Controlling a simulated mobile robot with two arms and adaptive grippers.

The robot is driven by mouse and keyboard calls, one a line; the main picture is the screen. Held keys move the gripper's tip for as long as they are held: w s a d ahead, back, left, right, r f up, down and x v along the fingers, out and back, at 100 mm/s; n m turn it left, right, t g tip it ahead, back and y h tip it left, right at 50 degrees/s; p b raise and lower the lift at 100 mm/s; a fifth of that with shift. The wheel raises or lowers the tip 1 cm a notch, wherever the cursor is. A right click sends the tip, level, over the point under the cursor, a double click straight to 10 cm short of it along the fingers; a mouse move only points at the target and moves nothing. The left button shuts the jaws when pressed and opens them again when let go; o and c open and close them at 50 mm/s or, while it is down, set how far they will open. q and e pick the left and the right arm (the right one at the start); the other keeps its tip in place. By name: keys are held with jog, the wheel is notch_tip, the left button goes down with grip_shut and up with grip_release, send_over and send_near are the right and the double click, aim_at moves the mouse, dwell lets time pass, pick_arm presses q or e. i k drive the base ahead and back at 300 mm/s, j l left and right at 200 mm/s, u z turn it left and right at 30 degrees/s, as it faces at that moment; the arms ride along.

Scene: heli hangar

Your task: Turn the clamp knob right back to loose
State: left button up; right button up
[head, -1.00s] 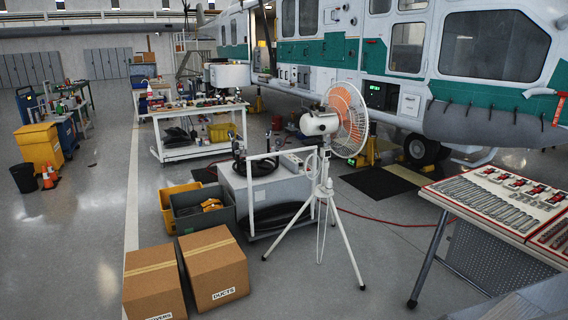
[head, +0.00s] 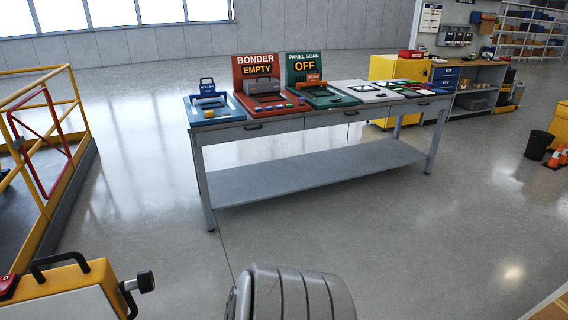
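A black knob (head: 143,283) sticks out sideways at the lower left, on the side of a pale case with a yellow top (head: 65,280) and a black handle. I cannot tell whether this is the clamp knob or how far it is turned. The lower part of the case is cut off by the picture edge. No other clamp shows clearly. Neither of my grippers is in view.
A long grey workbench (head: 310,178) carries a blue roller unit, a red bonder station (head: 257,80) reading EMPTY and a green panel scan station (head: 305,75) reading OFF. Yellow railings (head: 45,130) stand left. A black bin (head: 539,145) and cones are right. Much floor is clear.

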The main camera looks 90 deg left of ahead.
aim_at(146, 282)
jog(key=u, duration=4)
jog(key=l+u, duration=0.15)
jog(key=u, duration=0.15)
jog(key=i+l+z, duration=0.2)
jog(key=l, duration=0.15)
jog(key=k+l+u, duration=0.1)
jog(key=u, duration=0.55)
